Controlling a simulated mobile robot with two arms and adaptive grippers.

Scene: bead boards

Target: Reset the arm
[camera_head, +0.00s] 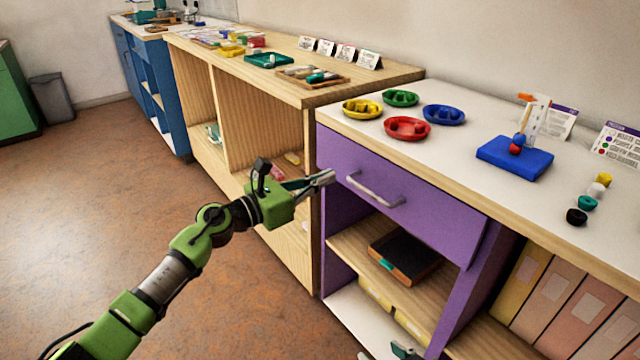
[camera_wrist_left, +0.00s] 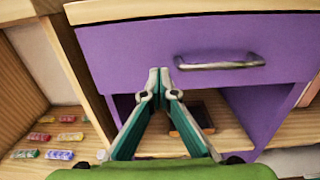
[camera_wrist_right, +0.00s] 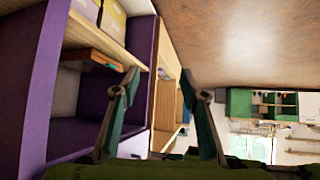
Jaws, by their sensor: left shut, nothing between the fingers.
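My left arm comes in from the left in the head view. Its left gripper (camera_head: 328,178) is shut and empty, in front of the purple drawer (camera_head: 420,205) near the drawer's left side. The left wrist view shows the left fingertips (camera_wrist_left: 159,75) together, below and left of the drawer handle (camera_wrist_left: 220,63). The handle also shows in the head view (camera_head: 376,189). My right gripper (camera_wrist_right: 160,92) shows in the right wrist view with its fingers apart and nothing between them. It faces past the purple cabinet's open shelves toward the floor.
The white counter (camera_head: 345,122) holds coloured bowls (camera_head: 407,128), a blue bead board (camera_head: 515,157) and several beads. A dark box (camera_head: 405,257) lies on the shelf under the drawer. A wooden cabinet (camera_head: 240,150) adjoins on the left. The brown floor (camera_head: 90,210) is clear.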

